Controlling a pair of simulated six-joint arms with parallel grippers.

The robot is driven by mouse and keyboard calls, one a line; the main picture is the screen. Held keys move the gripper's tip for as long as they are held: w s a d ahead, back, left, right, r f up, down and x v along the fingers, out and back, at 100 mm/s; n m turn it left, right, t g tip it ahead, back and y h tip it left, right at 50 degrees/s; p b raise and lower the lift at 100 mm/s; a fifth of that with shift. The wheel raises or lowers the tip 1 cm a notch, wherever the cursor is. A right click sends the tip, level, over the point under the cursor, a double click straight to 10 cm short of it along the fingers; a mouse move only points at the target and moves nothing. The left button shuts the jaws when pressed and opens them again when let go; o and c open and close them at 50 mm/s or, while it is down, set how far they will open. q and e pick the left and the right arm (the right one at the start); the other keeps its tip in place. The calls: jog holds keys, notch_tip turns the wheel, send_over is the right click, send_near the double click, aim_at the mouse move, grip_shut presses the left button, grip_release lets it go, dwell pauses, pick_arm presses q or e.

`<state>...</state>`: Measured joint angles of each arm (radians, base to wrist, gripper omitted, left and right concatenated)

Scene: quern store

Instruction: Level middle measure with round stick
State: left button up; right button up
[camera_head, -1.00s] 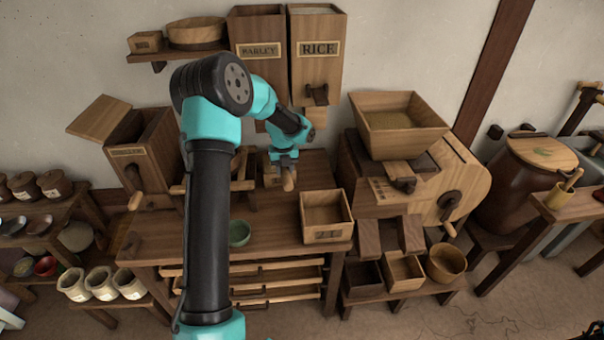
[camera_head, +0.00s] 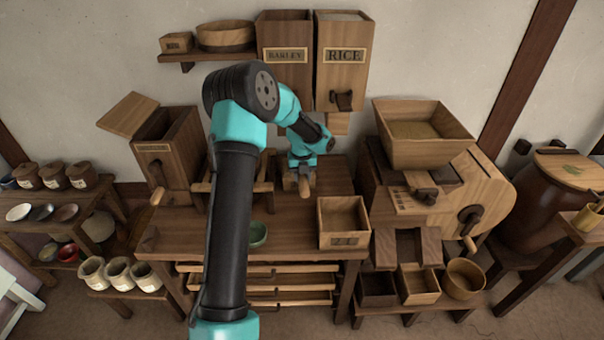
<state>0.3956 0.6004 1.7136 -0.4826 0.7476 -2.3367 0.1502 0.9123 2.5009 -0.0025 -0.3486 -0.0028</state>
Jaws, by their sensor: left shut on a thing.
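My left gripper (camera_head: 303,172) is over the back of the worktable, shut on a light wooden piece with a rounded end, which looks like the round stick (camera_head: 304,187) seen nearly end-on. Just behind and beside it is a small wooden box (camera_head: 289,182), mostly hidden by the gripper. I cannot tell whether the stick touches it, or whether it is the middle measure. A larger open square wooden measure (camera_head: 343,240) with a label stands at the table's front right and looks empty. My right gripper is not in view.
A green bowl (camera_head: 258,234) sits on the worktable (camera_head: 290,219), beside my left arm. Several wooden rods (camera_head: 305,287) lie in the rack below. Barley (camera_head: 284,75) and rice (camera_head: 342,80) bins hang behind. A hopper mill (camera_head: 424,145) stands right.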

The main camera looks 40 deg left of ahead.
pick_arm(q)
jog(key=shift+f, duration=2.65)
jog(key=shift+s+a, duration=0.1)
jog(key=shift+a, duration=0.05)
jog(key=shift+s+a, duration=1.4)
jog(key=shift+s, duration=0.25)
jog(key=shift+w+d, duration=1.5)
jog(key=shift+w, duration=0.25)
jog(key=shift+w+d, duration=0.1)
jog(key=shift+w+d, duration=1.4)
jog(key=shift+w, duration=0.25)
jog(key=shift+s+r, duration=0.1)
